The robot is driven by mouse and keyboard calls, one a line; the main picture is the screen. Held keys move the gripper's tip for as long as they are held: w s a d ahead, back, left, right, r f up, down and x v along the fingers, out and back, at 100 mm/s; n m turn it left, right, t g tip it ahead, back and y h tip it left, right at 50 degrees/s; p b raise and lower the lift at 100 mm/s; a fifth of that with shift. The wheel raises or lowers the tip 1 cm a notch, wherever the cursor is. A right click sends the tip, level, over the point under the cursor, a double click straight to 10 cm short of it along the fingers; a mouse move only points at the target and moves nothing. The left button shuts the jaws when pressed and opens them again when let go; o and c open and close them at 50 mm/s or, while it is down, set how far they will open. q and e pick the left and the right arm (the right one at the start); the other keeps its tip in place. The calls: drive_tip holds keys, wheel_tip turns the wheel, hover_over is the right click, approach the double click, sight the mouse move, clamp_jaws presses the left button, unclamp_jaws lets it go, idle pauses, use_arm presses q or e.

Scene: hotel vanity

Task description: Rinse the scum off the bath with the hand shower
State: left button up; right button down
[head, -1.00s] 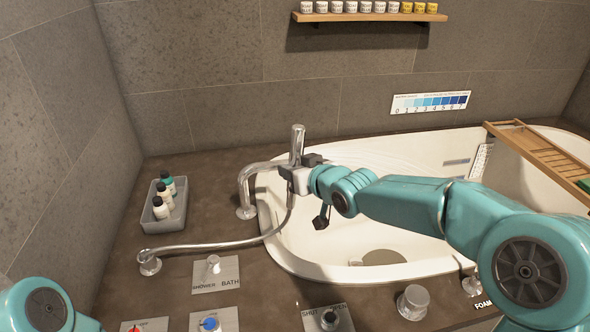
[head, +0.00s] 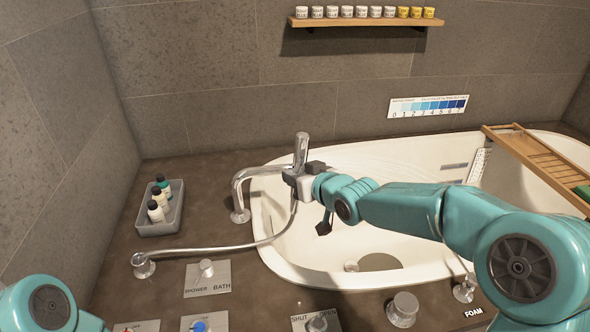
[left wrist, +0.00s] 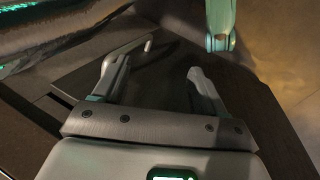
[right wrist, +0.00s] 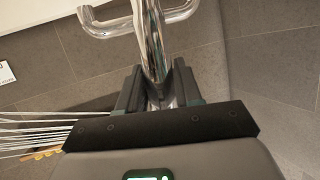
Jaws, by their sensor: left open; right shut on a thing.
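The hand shower (head: 301,150) is a chrome handle with a hose (head: 215,247) running down to a fitting on the deck. My right gripper (head: 303,172) is shut on it and holds it upright over the left end of the white bath (head: 268,225). In the right wrist view the chrome handle (right wrist: 152,40) stands between the jaws, and thin white water streaks (right wrist: 35,135) go off to the left. Faint streaks also show over the bath in the head view. My left gripper (left wrist: 150,85) is open and empty in its wrist view. Scum is not clearly distinguishable.
A curved chrome spout (head: 240,190) stands beside the hand shower. A grey bottle tray (head: 160,226), a shower/bath selector (head: 207,268), and several knobs sit on the deck. A wooden bath rack (head: 535,155) spans the bath's right side.

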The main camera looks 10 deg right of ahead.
drive_tip(key=d+f+p, duration=0.1)
drive_tip(key=d+p, duration=1.1)
drive_tip(key=shift+w+d+f, duration=0.15)
drive_tip(key=shift+d+f, duration=0.05)
drive_tip(key=shift+d, duration=0.1)
